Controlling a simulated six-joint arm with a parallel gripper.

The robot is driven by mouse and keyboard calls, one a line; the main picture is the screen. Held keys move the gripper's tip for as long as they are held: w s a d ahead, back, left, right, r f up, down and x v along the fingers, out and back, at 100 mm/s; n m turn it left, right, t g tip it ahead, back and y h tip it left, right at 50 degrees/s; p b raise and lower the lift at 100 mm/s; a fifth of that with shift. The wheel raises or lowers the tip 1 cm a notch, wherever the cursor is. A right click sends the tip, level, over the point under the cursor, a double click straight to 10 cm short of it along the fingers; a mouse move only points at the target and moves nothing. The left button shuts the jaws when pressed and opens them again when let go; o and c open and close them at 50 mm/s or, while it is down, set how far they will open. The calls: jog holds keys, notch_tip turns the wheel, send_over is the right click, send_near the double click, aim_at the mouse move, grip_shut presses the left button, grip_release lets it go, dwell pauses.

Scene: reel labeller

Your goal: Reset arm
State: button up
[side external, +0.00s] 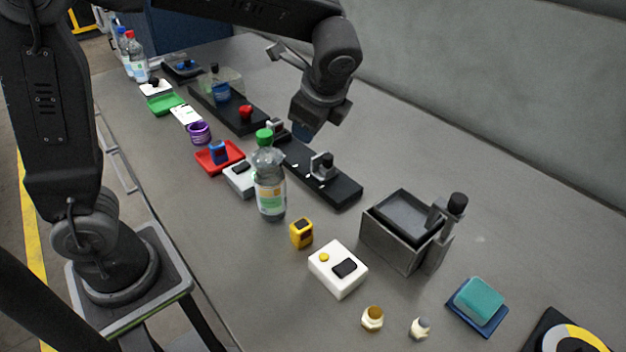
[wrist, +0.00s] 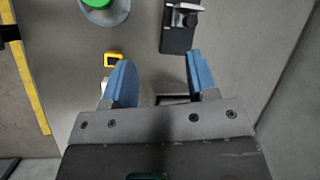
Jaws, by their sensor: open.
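My gripper (wrist: 160,82) shows in the wrist view with its two blue fingers spread apart and nothing between them. In the side external view my gripper (side external: 303,130) hangs in the air above the black rail fixture (side external: 338,187), pointing down; its fingertips are partly hidden there. The rail fixture with its metal clamp also shows at the top of the wrist view (wrist: 178,38). A clear bottle with a green cap (side external: 270,185) stands upright to the left of the fixture. Its green cap shows at the top left of the wrist view (wrist: 100,3).
A grey metal box with a lever (side external: 395,245), a white box with buttons (side external: 337,270) and a yellow block (side external: 301,233) stand in front. A red tray (side external: 226,165) holds a blue item. Brass fittings (side external: 372,319) lie near the front edge. The right rear table is clear.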

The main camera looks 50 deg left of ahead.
jog(key=s+a+r+n+t+h, duration=0.2)
jog(key=s+n+h, duration=0.3)
jog(key=s+n, duration=0.9)
jog(key=s+t, duration=0.1)
jog(key=s, duration=0.2)
jog(key=shift+s+t+h, duration=0.2)
jog(key=shift+t+h, duration=0.1)
jog(key=shift+t, duration=0.1)
